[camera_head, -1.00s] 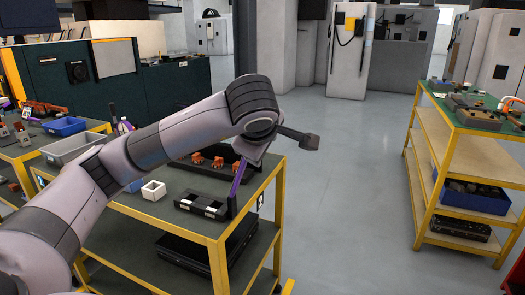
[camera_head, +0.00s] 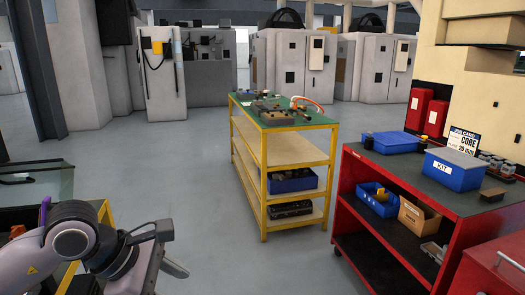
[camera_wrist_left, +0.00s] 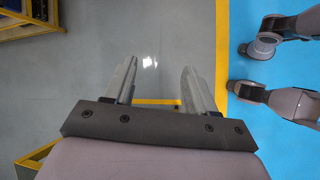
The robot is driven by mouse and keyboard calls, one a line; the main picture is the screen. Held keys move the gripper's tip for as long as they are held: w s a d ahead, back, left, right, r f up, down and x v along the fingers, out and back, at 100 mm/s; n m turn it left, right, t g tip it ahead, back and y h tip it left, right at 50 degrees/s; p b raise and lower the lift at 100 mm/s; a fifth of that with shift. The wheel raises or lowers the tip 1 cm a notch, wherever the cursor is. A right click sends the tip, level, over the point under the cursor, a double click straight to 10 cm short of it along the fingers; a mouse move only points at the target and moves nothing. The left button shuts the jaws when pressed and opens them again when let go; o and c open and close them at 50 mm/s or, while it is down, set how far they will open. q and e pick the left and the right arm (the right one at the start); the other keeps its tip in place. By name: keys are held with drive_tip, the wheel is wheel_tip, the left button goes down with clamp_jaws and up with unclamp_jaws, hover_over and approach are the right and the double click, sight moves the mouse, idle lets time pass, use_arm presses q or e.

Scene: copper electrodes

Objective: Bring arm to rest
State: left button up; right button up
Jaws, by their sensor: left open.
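My left arm (camera_head: 75,245) comes in at the lower left of the head view, folded low beside the edge of a yellow-framed bench. In the left wrist view my left gripper (camera_wrist_left: 158,78) is open, its two grey fingers apart with nothing between them. Bare grey floor shows beyond the fingers. My right gripper is not in view.
A yellow-framed shelf cart (camera_head: 285,150) stands ahead across open grey floor (camera_head: 200,180). A red cart (camera_head: 425,185) with blue bins stands at the right. Pale machine cabinets (camera_head: 290,62) line the back. Yellow bench framing (camera_head: 105,215) is close to my arm.

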use_arm(q)
drive_tip(key=s+d+r+n+g+h, duration=0.1)
drive_tip(key=s+d+r+n+h, duration=0.15)
drive_tip(key=d+n+h, duration=0.3)
drive_tip(key=s+d+r+n+h, duration=0.1)
drive_tip(key=s+d+n+h, duration=0.3)
drive_tip(key=d+h, duration=0.3)
drive_tip(key=w+a+f+n+t+y, duration=0.1)
drive_tip(key=a+f+n+t+y, duration=0.35)
drive_tip(key=n, duration=0.65)
drive_tip(key=w+a+f+n+t+y+p, duration=0.1)
drive_tip(key=a+f+n+t+y, duration=0.3)
drive_tip(key=n, duration=0.6)
drive_tip(key=w+a+f+n+t+y, duration=0.25)
drive_tip(key=f+n+t, duration=0.3)
drive_tip(key=n, duration=0.55)
drive_tip(key=s+a+f+n+g+y, duration=0.2)
drive_tip(key=s+f+n, duration=0.3)
drive_tip(key=f, duration=0.3)
drive_tip(key=s+a+f+n+g+y, duration=0.3)
drive_tip(key=s+a+f+n+g, duration=0.1)
drive_tip(key=s+f, duration=0.4)
drive_tip(key=shift+s+f+n, duration=0.15)
drive_tip(key=shift+f+n, duration=0.1)
drive_tip(key=shift+n, duration=0.3)
